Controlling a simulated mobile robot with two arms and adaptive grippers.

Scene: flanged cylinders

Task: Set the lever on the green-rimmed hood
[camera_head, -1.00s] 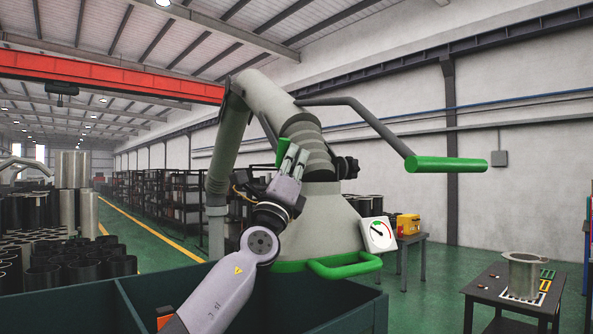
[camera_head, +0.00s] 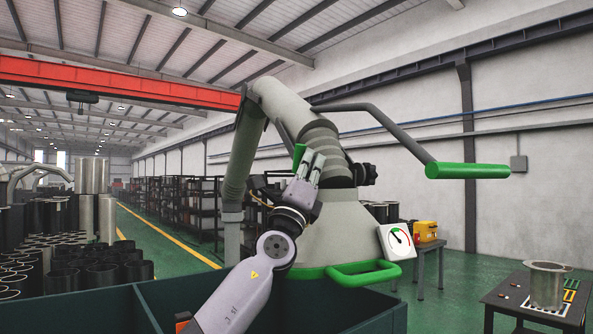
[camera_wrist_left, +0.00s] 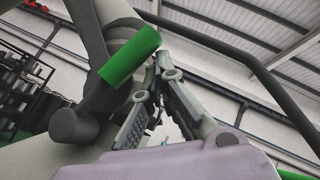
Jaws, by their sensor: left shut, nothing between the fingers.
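The grey conical hood (camera_head: 332,232) with a green rim hangs from a jointed extraction arm, above the dark bin. The lever (camera_head: 298,157) has a green grip and shows on the hood's upper left side. In the left wrist view the green grip (camera_wrist_left: 130,57) sticks out toward the fingertips from a grey round hub. My left gripper (camera_head: 314,164) is just right of the green grip in the head view and overlaps the hood's neck. Its fingers (camera_wrist_left: 158,72) come together, with nothing between them. I cannot tell whether they touch the lever. My right gripper is out of view.
A dark blue-green bin (camera_head: 372,312) stands in front. A long bar with a green handle (camera_head: 467,171) reaches right from the arm. A dial gauge (camera_head: 397,241) sits at the hood's right. A table (camera_head: 508,297) bears a flanged cylinder (camera_head: 547,286). Several dark cylinders stand at left.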

